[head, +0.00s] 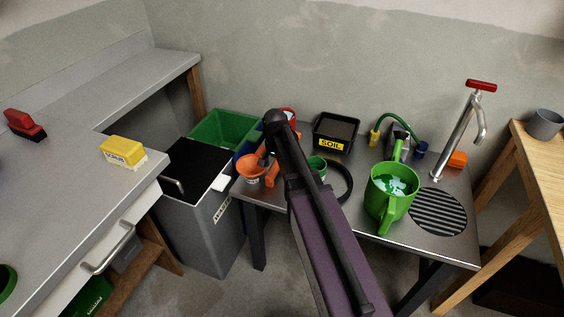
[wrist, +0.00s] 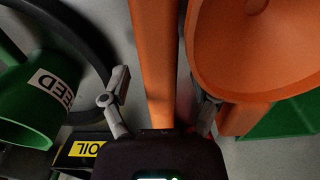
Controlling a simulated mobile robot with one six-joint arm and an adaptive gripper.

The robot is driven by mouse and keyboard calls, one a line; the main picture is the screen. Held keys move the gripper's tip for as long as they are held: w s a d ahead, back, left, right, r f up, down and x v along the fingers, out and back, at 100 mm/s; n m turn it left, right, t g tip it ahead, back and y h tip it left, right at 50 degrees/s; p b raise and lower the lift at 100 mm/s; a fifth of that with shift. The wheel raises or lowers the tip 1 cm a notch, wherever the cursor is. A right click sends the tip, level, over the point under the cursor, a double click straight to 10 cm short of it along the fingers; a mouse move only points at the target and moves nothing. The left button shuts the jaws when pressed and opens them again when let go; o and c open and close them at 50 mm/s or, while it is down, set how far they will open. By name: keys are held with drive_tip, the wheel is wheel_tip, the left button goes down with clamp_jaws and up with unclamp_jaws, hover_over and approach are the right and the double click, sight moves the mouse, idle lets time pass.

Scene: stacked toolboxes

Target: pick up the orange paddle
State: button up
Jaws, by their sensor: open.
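The orange paddle (wrist: 155,60) shows in the wrist view as a long flat orange bar standing up and down the picture. In the head view a small part of it (head: 271,174) shows beside my arm, next to the orange funnel (head: 249,168). My gripper (wrist: 160,88) is open, with one finger on each side of the bar. The right finger is close to the orange funnel (wrist: 255,50), whose rim hides part of that finger. I cannot tell whether either finger touches the paddle. In the head view my arm hides most of the gripper.
A green pot (wrist: 35,100) lettered "EED", a black ring (head: 347,182) and the black SOIL tray (head: 336,130) are near the gripper. A grey bin (head: 200,215) and green crate (head: 225,128) are left.

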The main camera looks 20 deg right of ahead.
drive_tip(key=shift+f+b, duration=0.5)
drive_tip(key=shift+f, duration=0.25)
clamp_jaws()
